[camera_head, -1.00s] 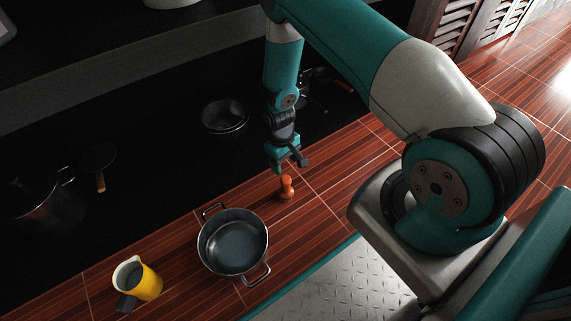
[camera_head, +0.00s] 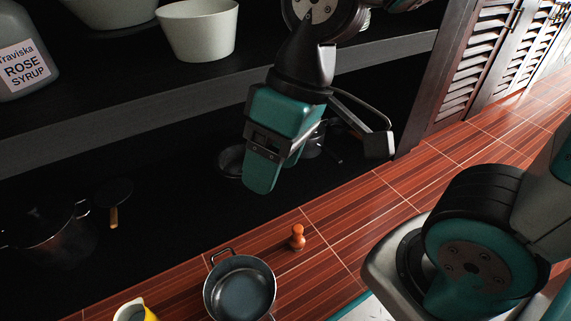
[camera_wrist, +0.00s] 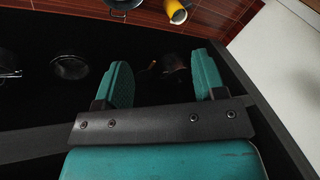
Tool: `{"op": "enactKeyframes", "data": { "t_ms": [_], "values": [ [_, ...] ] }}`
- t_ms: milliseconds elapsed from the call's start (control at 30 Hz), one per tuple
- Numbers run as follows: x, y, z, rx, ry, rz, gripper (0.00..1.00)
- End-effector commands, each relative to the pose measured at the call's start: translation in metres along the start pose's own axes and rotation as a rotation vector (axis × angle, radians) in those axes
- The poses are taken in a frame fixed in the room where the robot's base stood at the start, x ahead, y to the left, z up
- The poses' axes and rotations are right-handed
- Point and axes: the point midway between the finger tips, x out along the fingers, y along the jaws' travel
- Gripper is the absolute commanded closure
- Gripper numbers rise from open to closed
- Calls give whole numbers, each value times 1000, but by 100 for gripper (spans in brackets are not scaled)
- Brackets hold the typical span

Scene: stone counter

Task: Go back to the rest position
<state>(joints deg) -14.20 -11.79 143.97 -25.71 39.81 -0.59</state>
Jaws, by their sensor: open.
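My gripper (camera_head: 318,168) is raised in the head view, in front of the dark shelf and well above the tiled counter. In the wrist view my gripper (camera_wrist: 165,82) shows its two teal fingers spread apart with nothing between them. An orange-brown wooden shaker or mill (camera_head: 297,238) stands upright on the counter, apart from the gripper. A grey two-handled pot (camera_head: 240,290) stands to its left and also shows at the top of the wrist view (camera_wrist: 124,4).
A yellow jug (camera_head: 150,314) is partly cut off at the bottom edge. Pans (camera_head: 231,162) and a large pot (camera_head: 48,230) sit in the dark recess. White bowls (camera_head: 198,30) and a rose syrup bottle (camera_head: 24,60) stand on the shelf (camera_head: 120,118). Louvred doors (camera_head: 478,50) are at right.

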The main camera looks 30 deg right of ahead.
Motion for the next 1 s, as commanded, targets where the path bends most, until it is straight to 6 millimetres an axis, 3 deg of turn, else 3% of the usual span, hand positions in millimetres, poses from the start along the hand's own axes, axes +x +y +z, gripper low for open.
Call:
{"op": "enactKeyframes", "data": {
  "t_ms": [200,567,767,1000],
  "values": [
    [-9,-19,22,-46,7,-11,36],
    [-16,-21,21,-46,8,-11,36],
    [-57,-33,12,-46,9,-11,36],
    [-142,-59,-4,-46,9,-11,36]
  ]
}}
